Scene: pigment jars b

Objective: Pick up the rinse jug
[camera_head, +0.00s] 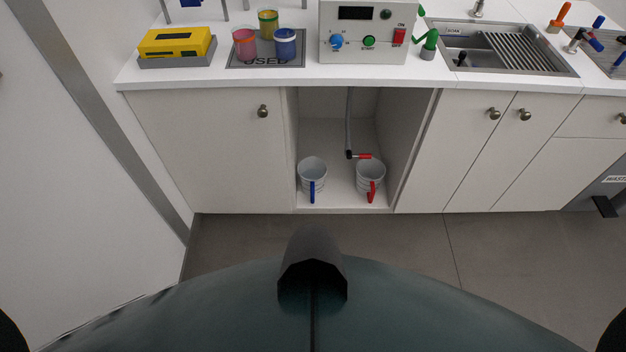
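Two white jugs stand upright inside the open cupboard bay under the counter. The left one has a blue handle (312,191) on its white body (312,170). The right one has a red handle (372,191) on its white body (369,175), below the end of a hose. Both handles face me. I cannot tell from the picture which of them is the rinse jug. Neither of my grippers is in view. Only dark parts at the lower left and right edges show, probably mine.
A grey hose (349,120) with a red lever (363,156) hangs in the bay. Three colored jars stand on a mat marked USED (291,62), beside a yellow box (176,42). A control box (368,22) and a sink (505,48) are on the counter (270,78). The floor before the bay is clear.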

